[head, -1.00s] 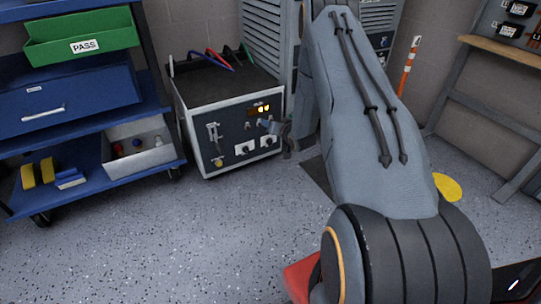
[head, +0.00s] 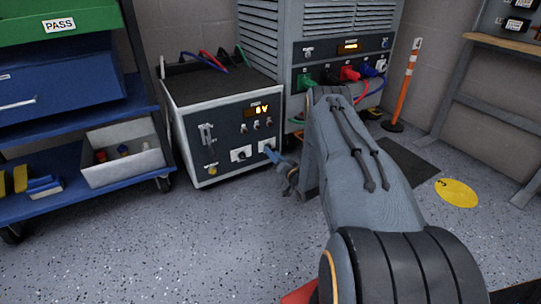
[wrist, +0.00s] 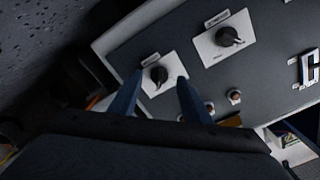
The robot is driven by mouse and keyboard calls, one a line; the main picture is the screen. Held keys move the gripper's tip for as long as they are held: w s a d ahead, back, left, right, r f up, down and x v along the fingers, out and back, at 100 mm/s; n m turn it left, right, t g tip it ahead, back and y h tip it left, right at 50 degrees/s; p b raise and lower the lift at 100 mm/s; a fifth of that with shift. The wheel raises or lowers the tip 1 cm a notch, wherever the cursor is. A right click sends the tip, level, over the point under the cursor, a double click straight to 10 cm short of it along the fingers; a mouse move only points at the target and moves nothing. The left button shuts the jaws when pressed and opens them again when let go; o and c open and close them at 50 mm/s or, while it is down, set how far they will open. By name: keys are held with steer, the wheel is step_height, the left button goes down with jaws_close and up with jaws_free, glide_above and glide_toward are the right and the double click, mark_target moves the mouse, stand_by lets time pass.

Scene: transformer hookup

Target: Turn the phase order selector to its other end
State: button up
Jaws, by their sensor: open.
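The grey control box (head: 225,135) stands on the floor with two dark knobs on white plates low on its front. The left knob (head: 240,154) shows clear in the head view. My gripper (head: 272,153) is at the right plate and partly hides it. In the wrist view, one knob (wrist: 158,74) sits between the tips of my open gripper (wrist: 156,84); contact cannot be told. The other knob (wrist: 230,38) is clear of the fingers. The labels are too small to read, so I cannot tell which is the phase order selector.
A lit display (head: 261,109) and small switches sit above the knobs. A lever (head: 206,135) is on the panel's left. A larger cabinet (head: 343,50) with coloured plugs stands behind, right. A blue cart (head: 75,196) is at left.

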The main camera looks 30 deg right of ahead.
steer(key=shift+w+b, duration=0.55)
steer(key=shift+w, duration=0.9)
steer(key=shift+c, duration=0.2)
